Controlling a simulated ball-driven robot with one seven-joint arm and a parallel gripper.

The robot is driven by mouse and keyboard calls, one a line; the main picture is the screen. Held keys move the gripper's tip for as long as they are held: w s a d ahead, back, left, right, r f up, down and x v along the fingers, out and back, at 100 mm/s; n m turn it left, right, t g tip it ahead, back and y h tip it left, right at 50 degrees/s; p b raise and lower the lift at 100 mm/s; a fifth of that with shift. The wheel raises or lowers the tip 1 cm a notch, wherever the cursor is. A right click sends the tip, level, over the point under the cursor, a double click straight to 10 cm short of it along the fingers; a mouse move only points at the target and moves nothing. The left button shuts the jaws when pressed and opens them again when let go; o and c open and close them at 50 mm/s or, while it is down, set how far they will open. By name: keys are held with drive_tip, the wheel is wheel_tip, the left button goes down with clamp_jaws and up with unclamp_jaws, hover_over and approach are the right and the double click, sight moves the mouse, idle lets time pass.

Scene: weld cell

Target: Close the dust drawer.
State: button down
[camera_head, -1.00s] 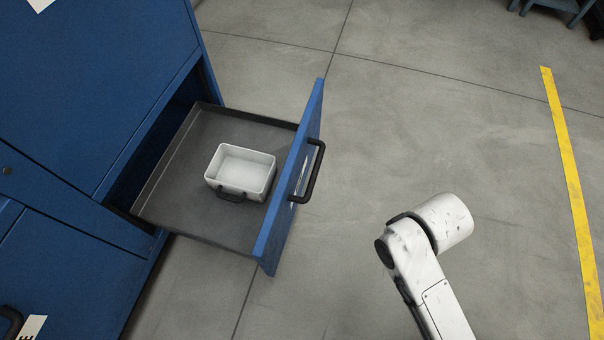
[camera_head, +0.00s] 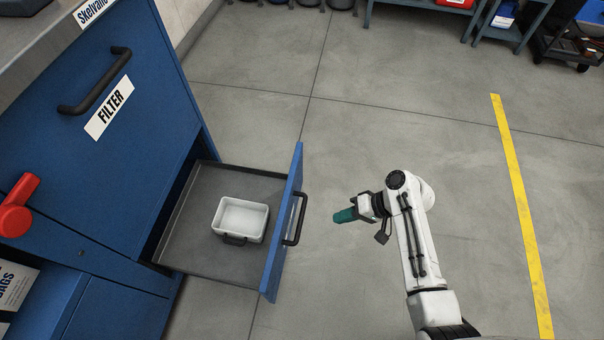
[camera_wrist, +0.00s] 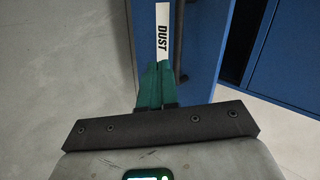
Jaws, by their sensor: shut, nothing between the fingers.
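The dust drawer (camera_head: 282,225) is pulled well out of the blue cabinet, its blue front facing right with a black handle (camera_head: 296,220). A white bin (camera_head: 240,219) with a small black handle sits inside it. My gripper (camera_head: 338,216) has green fingers, shut and empty, pointing left at the drawer front from a short gap to its right. In the wrist view the shut fingers (camera_wrist: 156,88) point at the drawer front, over the lower end of a white DUST label (camera_wrist: 162,35). The dark handle (camera_wrist: 179,40) runs just right of the label there.
The blue cabinet (camera_head: 150,120) has a FILTER panel (camera_head: 108,107) with a black handle above the drawer. A red handle (camera_head: 18,205) sticks out at the left. Open concrete floor and a yellow line (camera_head: 520,200) lie to the right. Benches stand at the back.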

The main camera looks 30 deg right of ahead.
drive_tip(key=w+d+r+m+t+p, duration=0.2)
drive_tip(key=w+d+r+t+p, duration=0.15)
drive_tip(key=r, duration=0.25)
drive_tip(key=b, duration=0.3)
approach(291, 191)
drive_tip(key=shift+m+g+y, duration=0.25)
drive_tip(key=shift+m+y, duration=0.05)
drive_tip(key=x, duration=0.4)
drive_tip(key=d+f+x, duration=0.1)
drive_tip(key=x, duration=0.1)
drive_tip(key=shift+w, duration=0.1)
drive_tip(key=shift+w+a, duration=0.25)
drive_tip(key=shift+w, duration=0.05)
drive_tip(key=w+a+b, duration=1.3)
drive_tip(key=w+a, duration=0.9)
drive_tip(key=shift+b, duration=0.3)
